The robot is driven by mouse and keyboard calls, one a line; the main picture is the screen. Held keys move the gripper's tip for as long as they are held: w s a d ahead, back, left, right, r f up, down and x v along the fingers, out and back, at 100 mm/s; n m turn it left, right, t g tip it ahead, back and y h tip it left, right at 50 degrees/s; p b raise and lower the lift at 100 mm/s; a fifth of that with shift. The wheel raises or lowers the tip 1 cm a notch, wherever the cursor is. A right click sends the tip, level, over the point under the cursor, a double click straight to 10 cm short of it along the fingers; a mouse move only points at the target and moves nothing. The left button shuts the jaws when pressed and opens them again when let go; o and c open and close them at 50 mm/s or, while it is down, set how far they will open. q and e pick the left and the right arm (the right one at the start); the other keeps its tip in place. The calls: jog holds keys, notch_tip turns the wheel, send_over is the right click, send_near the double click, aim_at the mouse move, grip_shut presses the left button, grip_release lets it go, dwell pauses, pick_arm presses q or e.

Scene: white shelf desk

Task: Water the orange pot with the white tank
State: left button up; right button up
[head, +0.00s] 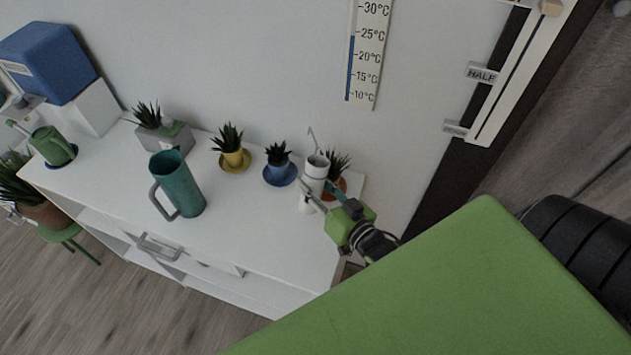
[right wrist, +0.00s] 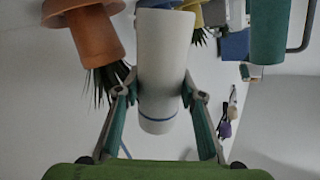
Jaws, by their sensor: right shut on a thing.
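The white tank (head: 313,178), a tall white cylinder with a dark band and a thin spout, stands near the right end of the white desk. My right gripper (head: 318,194) is shut around its body; in the right wrist view the tank (right wrist: 163,60) sits between both fingers (right wrist: 157,97). I cannot tell whether its base touches the desk. The orange pot (head: 342,184) with a spiky plant is just right of and behind the tank, partly hidden by it. It also shows beside the tank in the right wrist view (right wrist: 96,38). My left gripper is not seen.
A blue pot (head: 279,170) and a yellow pot (head: 235,158) with plants stand left of the tank. A teal jug (head: 177,184), a grey planter (head: 166,138) and a green can (head: 50,147) are farther left. The desk front (head: 270,230) is clear.

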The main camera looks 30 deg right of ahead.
dwell(0.3)
jog(key=shift+a+f+m+p, duration=0.15)
jog(key=shift+f+m+p, duration=0.2)
jog(key=shift+m+p, duration=0.1)
dwell(0.5)
jog(key=shift+r, duration=0.1)
jog(key=shift+w+d+r+p, duration=0.1)
jog(key=shift+d+r+p, duration=0.2)
jog(key=shift+p, duration=0.45)
jog(key=shift+r, duration=0.1)
jog(key=shift+w+d+r+m+g+p, duration=0.1)
jog(key=shift+d+r+m+g+p, duration=0.15)
jog(key=shift+p, duration=0.4)
jog(key=shift+r, duration=0.15)
dwell(0.3)
jog(key=shift+w+d+r+p, duration=0.2)
jog(key=shift+r+p, duration=0.1)
jog(key=shift+p, duration=0.35)
jog(key=shift+s+a+f+m+g+y, duration=0.15)
jog(key=shift+a+f+m+g+y, duration=0.1)
jog(key=shift+f+m+g+y, duration=0.4)
dwell(1.1)
